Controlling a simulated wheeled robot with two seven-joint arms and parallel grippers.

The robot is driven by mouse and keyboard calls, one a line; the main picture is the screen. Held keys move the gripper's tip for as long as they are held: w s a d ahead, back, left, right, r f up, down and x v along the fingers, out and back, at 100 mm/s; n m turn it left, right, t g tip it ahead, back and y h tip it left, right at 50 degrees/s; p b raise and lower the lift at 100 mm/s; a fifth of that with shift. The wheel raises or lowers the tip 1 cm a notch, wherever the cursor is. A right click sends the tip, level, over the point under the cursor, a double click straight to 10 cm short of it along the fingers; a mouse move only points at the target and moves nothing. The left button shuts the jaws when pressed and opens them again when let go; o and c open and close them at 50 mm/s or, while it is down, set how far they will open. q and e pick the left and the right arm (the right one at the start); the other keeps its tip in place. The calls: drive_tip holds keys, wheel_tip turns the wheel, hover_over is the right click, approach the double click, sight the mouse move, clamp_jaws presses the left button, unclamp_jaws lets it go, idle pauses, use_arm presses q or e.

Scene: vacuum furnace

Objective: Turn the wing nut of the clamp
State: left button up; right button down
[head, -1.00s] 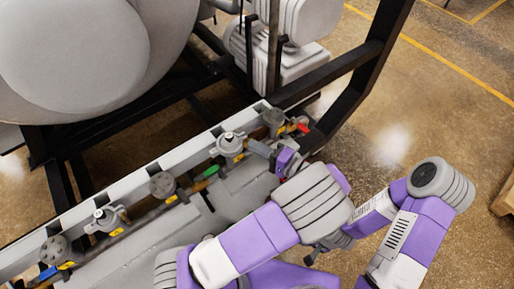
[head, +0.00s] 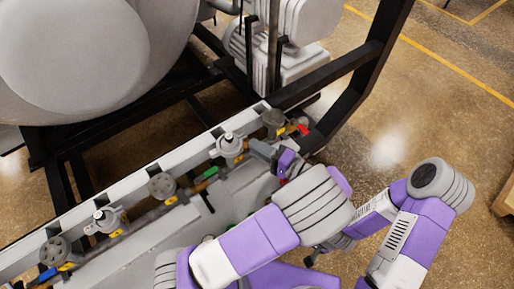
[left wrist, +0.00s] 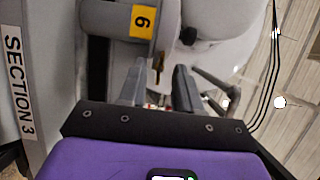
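My left gripper (head: 262,151) is at the right end of the row of fittings along the grey rail in the head view. In the left wrist view its two dark fingers (left wrist: 158,88) are apart. A small brass-coloured piece (left wrist: 158,67) shows in line with the gap, just past the fingertips; it may be the clamp's wing nut. I cannot tell whether the fingers touch it. It hangs below a grey pipe with a yellow label "6" (left wrist: 143,21). The rest of the clamp is not clear.
The grey rail (head: 130,184) carries several round fittings with coloured handles, among them a red handle (head: 303,129). A black frame (head: 330,80) stands beyond my left gripper. In the wrist view, a dark lever (left wrist: 215,80) lies right of the fingers. Floor to the right is open.

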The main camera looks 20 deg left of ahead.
use_arm(q)
drive_tip(key=v, duration=0.7)
idle(0.4)
